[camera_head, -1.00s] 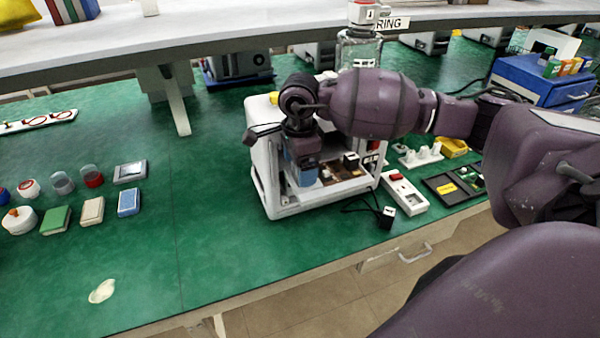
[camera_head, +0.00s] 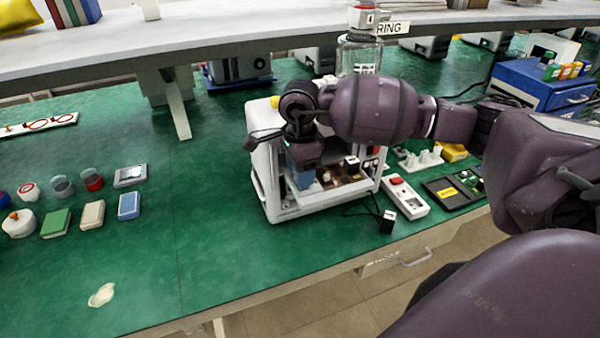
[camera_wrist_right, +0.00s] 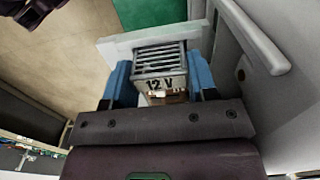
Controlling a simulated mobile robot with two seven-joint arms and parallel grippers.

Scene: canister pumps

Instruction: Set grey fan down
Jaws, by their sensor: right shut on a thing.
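The grey fan (camera_wrist_right: 160,62) is a small slatted block marked "12 V". In the right wrist view it sits between the blue fingers of my right gripper (camera_wrist_right: 159,80), which is shut on it. In the head view my right gripper (camera_head: 301,172) points down into the open front of a white pump housing (camera_head: 262,175); the fan is hidden there by the hand. In the wrist view a pale housing edge lies just beyond the fan; I cannot tell whether they touch. My left gripper is not in view.
Inside the housing is a brown board (camera_head: 343,178). A white strip with a red switch (camera_head: 405,197) and a black tray (camera_head: 455,188) lie to its right. A black plug (camera_head: 387,222) lies in front.

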